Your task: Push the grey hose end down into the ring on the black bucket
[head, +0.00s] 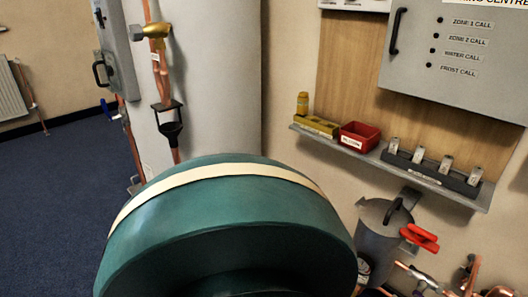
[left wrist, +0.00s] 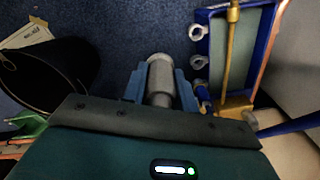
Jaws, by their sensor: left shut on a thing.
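In the left wrist view my left gripper (left wrist: 161,88) has blue fingers shut around the grey hose end (left wrist: 160,77), a short ribbed cylinder between them. The black bucket (left wrist: 45,78) is at the left of that view, open at the top, with a pale tag by its rim. The hose end is to the right of the bucket and apart from it in the picture. The head view shows neither the bucket nor the hose end. My right gripper is in neither view.
A blue-framed rack (left wrist: 213,60) with white rings and a brass-coloured rod stands right of the gripper. Blue carpet (left wrist: 115,35) lies clear between bucket and rack. In the head view, a wall shelf (head: 340,147) holds a red bin (head: 360,137), beside a white cylinder (head: 215,90).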

